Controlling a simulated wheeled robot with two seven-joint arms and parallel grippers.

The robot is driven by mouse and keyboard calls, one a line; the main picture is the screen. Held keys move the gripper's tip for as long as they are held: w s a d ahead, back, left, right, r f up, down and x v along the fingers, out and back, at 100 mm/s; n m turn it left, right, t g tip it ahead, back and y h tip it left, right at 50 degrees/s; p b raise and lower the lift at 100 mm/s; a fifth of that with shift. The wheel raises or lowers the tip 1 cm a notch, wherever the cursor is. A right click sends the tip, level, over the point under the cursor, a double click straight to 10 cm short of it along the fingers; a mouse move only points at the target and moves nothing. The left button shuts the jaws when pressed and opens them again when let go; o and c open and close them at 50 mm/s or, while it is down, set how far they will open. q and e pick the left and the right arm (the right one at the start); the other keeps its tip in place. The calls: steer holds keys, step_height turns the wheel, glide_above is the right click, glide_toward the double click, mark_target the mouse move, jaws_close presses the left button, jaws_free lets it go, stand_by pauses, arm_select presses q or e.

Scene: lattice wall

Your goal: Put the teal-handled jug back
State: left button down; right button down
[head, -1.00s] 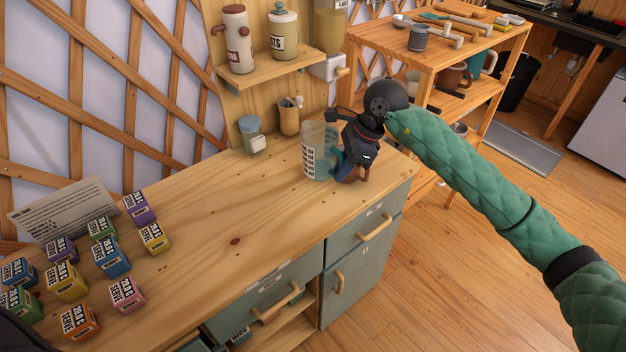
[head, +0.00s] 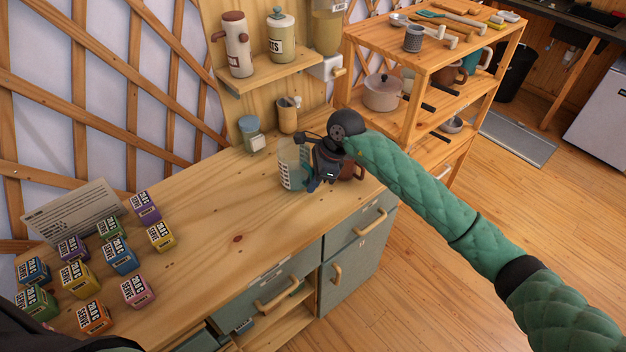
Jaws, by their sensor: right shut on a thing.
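The jug (head: 289,166) is clear, with dark printed marks on its side. It is upright over the right part of the wooden counter; whether its base touches the wood I cannot tell. My right gripper (head: 314,180) is shut at its right side, on the teal handle, which the dark jaws mostly hide. My left gripper is not in view; only part of my left arm shows at the bottom left corner.
A brown mug (head: 352,166) stands just right of the right gripper, partly hidden. A lidded jar (head: 251,134) and a utensil pot (head: 287,117) stand behind. Several coloured boxes (head: 121,258) and a card (head: 75,211) are at left. The counter's middle is clear.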

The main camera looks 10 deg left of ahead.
steer(key=shift+f, duration=0.45)
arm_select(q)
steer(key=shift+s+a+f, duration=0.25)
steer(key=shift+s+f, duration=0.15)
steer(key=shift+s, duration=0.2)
arm_select(e)
steer(key=shift+f, duration=0.1)
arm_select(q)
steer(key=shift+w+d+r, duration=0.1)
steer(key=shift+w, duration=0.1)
arm_select(e)
steer(key=shift+f, duration=0.1)
steer(key=c, duration=1.5)
jaws_free()
steer(key=shift+o, duration=0.5)
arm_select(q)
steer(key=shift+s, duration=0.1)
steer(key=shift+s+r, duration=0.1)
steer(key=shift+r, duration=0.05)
